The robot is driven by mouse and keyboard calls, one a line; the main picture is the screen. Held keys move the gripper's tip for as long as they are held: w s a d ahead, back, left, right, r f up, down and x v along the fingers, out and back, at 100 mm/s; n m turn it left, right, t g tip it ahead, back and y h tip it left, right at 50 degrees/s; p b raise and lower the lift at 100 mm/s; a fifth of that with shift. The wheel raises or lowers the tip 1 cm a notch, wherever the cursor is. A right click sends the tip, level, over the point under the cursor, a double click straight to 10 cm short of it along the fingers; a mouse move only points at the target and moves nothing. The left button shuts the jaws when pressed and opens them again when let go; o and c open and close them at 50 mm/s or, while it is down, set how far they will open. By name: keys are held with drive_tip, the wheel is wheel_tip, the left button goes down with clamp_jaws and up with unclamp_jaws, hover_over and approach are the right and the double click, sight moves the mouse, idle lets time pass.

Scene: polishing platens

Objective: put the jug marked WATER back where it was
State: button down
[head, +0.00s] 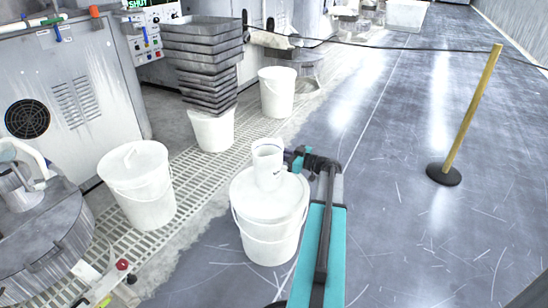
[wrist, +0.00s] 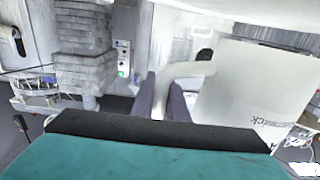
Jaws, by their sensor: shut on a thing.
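A white jug (head: 268,167) is upright at or just above the lid of a white lidded bucket (head: 270,233) in the head view; I cannot tell whether it touches the lid. My gripper (head: 295,160) is at the jug's right side. In the wrist view, my gripper (wrist: 163,92) is shut on the curved handle of the jug (wrist: 245,85). The print on the jug is upside down there, and I cannot read WATER on it. Another pale jug or vessel with a handle (head: 22,165) is at the left edge, on a round grey machine.
A second white lidded bucket (head: 140,190) stands on the floor grating to the left. Grey trays (head: 203,60) are stacked on a white bucket (head: 212,130), with another bucket (head: 277,92) behind. A yellow post (head: 470,115) stands right. The grey floor between is clear.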

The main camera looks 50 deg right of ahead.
drive_tip(key=shift+d, duration=0.1)
drive_tip(key=shift+w+d+f+b, duration=0.1)
drive_tip(key=shift+d+f+b, duration=0.1)
drive_tip(key=shift+f+b, duration=0.65)
drive_tip(key=shift+w+d+f+b, duration=0.1)
drive_tip(key=shift+d+f+b, duration=0.05)
drive_tip(key=shift+f+b, duration=0.65)
drive_tip(key=shift+f, duration=0.1)
drive_tip(key=c, duration=1.7)
unclamp_jaws()
drive_tip(key=shift+f, duration=0.1)
drive_tip(key=shift+c, duration=0.2)
